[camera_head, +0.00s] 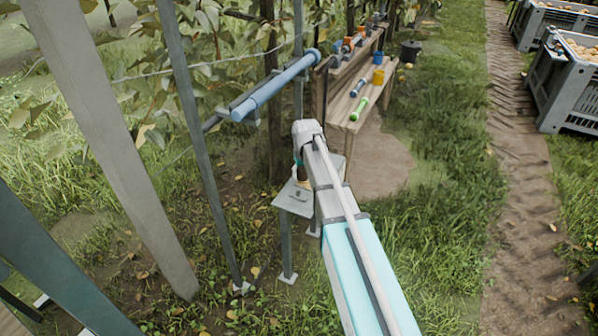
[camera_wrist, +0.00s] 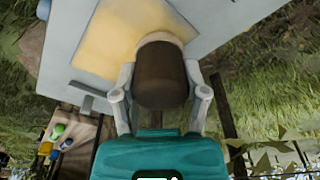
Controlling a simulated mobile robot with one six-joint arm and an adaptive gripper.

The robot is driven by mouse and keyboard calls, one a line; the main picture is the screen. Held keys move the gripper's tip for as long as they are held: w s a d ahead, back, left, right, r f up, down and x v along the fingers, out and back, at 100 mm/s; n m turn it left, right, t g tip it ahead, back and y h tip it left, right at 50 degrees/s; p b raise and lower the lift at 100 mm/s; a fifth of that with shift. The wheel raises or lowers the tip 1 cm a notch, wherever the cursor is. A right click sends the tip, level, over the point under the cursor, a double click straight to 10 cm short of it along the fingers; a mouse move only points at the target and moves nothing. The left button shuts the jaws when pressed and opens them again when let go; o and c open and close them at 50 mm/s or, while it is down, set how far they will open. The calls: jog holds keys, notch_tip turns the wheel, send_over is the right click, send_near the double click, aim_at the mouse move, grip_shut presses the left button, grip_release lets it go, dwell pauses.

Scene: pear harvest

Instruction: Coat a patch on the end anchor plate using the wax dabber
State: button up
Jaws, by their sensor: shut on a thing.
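The wax dabber (camera_wrist: 162,82) has a dark brown rounded body and a cream end. My gripper (camera_wrist: 161,92) is shut on its body, one finger on each side, in the wrist view. The end anchor plate (camera_wrist: 215,14) is a flat light-grey plate with a yellowish patch (camera_wrist: 112,40) on it. The cream end lies over the right part of this patch; I cannot tell whether it touches. In the head view the plate (camera_head: 296,203) stands on metal posts, below the end of my arm, which hides most of my gripper and the dabber.
A blue tube (camera_head: 275,85) lies level on a metal bracket left of my arm. A wooden bench (camera_head: 346,108) behind holds a green-and-white tool (camera_head: 359,109), a blue one and coloured cups. Slanted posts stand at left. Grass and a dirt track lie open at right, with crates.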

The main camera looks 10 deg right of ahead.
jog(key=shift+s+d+r, duration=0.1)
jog(key=shift+s+d, duration=0.55)
jog(key=shift+d, duration=0.3)
jog(key=shift+s+d, duration=0.6)
jog(key=shift+d, duration=0.2)
jog(key=shift+s+d, duration=0.55)
jog(key=shift+d, duration=0.2)
jog(key=shift+w+d, duration=0.1)
jog(key=shift+w, duration=0.05)
jog(key=shift+w+d+f, duration=0.2)
jog(key=shift+w+d, duration=0.2)
jog(key=shift+w, duration=0.1)
jog(key=shift+w+a, duration=0.6)
jog(key=shift+a, duration=0.2)
jog(key=shift+w+a, duration=0.55)
jog(key=shift+a, duration=0.25)
